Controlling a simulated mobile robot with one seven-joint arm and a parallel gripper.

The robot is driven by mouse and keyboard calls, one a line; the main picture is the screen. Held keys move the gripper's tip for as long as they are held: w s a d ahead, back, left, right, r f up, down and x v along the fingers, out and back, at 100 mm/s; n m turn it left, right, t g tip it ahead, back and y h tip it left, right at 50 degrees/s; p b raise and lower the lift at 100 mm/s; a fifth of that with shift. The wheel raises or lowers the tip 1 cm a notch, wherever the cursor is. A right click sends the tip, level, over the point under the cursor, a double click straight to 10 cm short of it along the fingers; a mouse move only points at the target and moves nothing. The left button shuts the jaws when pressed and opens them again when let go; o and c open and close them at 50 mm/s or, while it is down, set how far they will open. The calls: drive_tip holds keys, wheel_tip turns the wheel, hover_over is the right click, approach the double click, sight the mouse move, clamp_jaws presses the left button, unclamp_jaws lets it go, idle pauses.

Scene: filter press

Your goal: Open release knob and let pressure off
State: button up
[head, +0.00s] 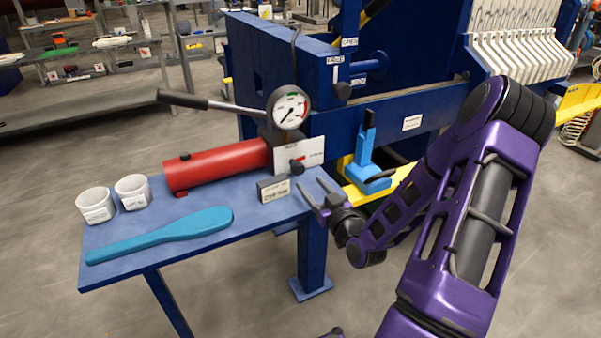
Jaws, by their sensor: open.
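A black pump handle (183,99) reaches out to the left on a metal rod. My gripper (315,190) is open and empty. Its fingers point up and left, just below and right of the knob, apart from it in the picture. Nothing hides the knob.
The blue table (130,265) also holds a small dark label block (273,189), two white cups (95,204) and a teal paddle (165,234). A blue lever fixture (366,160) stands close to the right of my gripper. The blue press frame (270,60) rises behind.

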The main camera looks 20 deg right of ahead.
sight(300, 171)
drive_tip(key=w, duration=0.7)
drive_tip(key=shift+w+a, duration=0.1)
clamp_jaws()
